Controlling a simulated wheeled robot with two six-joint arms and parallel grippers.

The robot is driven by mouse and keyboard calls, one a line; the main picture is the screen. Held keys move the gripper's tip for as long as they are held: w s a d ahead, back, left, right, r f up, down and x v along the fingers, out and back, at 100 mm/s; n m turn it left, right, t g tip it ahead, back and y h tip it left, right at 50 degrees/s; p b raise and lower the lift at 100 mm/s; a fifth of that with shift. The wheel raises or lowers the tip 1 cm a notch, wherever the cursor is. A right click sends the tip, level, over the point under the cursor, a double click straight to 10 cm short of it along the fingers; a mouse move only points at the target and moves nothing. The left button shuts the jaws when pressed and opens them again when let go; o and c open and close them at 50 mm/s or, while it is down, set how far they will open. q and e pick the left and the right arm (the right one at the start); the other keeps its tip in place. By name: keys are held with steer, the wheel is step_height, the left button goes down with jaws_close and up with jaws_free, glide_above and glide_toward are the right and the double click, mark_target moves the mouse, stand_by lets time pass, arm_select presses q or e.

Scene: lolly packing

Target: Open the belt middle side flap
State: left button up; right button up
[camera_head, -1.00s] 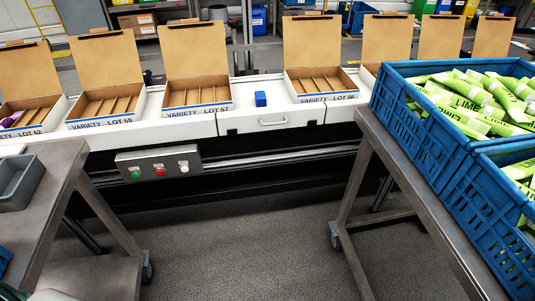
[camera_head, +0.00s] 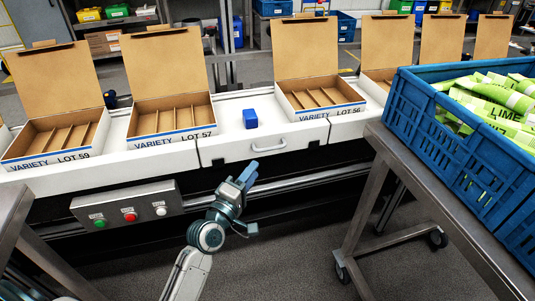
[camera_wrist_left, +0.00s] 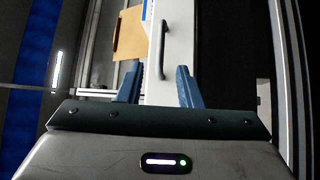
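The belt middle side flap (camera_head: 228,152) is a white panel on the belt's front side, standing upright, with a pale bar handle (camera_head: 269,146). In the left wrist view the flap (camera_wrist_left: 181,50) and its handle (camera_wrist_left: 162,55) lie ahead, between and beyond the fingers. My left gripper (camera_head: 249,172) is just below and left of the handle in the head view, apart from it. Its two blue fingers (camera_wrist_left: 158,86) are spread and empty in the left wrist view. My right gripper is in neither view.
Open cardboard boxes, including lot 57 (camera_head: 172,116) and lot 56 (camera_head: 320,98), stand on the belt with a blue block (camera_head: 250,118) between them. A button panel (camera_head: 127,207) hangs at left. A metal table (camera_head: 415,190) bears blue crates (camera_head: 440,135) at right.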

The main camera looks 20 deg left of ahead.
arm_select(q)
steer(key=x, duration=0.9)
steer(key=shift+w, duration=0.1)
steer(key=shift+c, duration=0.4)
jaws_close()
